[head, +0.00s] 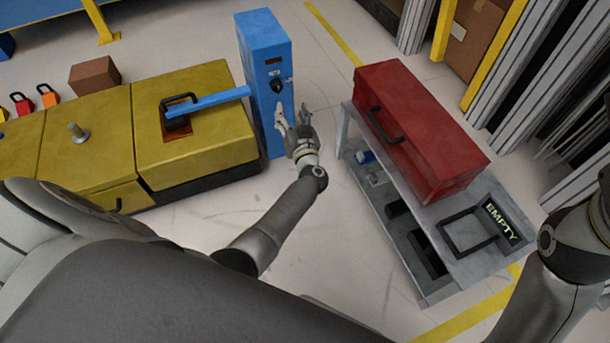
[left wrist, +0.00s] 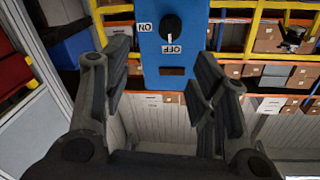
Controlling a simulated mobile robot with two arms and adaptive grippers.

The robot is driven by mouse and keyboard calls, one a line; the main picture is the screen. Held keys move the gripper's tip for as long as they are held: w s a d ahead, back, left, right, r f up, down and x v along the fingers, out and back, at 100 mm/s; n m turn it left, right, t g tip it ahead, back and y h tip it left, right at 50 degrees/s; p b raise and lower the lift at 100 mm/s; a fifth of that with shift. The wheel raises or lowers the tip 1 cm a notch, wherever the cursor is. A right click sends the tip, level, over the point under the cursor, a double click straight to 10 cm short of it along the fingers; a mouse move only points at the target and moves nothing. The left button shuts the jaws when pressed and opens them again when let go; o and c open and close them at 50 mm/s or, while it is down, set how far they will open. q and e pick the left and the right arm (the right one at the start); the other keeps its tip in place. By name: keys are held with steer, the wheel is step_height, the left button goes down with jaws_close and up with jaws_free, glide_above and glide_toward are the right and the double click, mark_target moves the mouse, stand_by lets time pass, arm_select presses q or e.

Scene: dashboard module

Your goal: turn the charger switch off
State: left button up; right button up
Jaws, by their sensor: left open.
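The blue charger box (head: 268,118) stands beside the yellow machine in the head view. Its black rotary switch (head: 276,86) is on the front face. In the left wrist view the black switch (left wrist: 171,27) shows up close on the blue box (left wrist: 152,73), with an ON label to its left and an OFF label below it. My left gripper (head: 292,118) is open and empty, in front of the charger and apart from the switch. Its fingers (left wrist: 163,90) frame the box's face. My right gripper is out of view.
The yellow machine (head: 205,140) is left of the charger, with a blue bar (head: 208,101) reaching to a black handle (head: 178,110). A grey cart (head: 462,268) with a red toolbox (head: 420,130) stands to the right. Floor between them is clear.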

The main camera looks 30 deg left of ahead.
arm_select(q)
steer(key=s+d+f+m+h+p, duration=0.3)
steer(key=s+d+h+p, duration=0.2)
steer(key=p, duration=0.4)
steer(key=s+d+f+m+g+h+p, duration=0.1)
steer(key=s+d+m+h+p, duration=0.3)
steer(key=s+p, duration=0.6)
steer(key=d+f+h, duration=0.1)
steer(key=d+h, duration=0.1)
steer(key=d, duration=0.1)
steer(key=shift+s+f+g+p, duration=0.25)
steer(key=shift+f+g+p, duration=0.05)
steer(key=shift+f, duration=0.1)
steer(key=shift+d, duration=0.1)
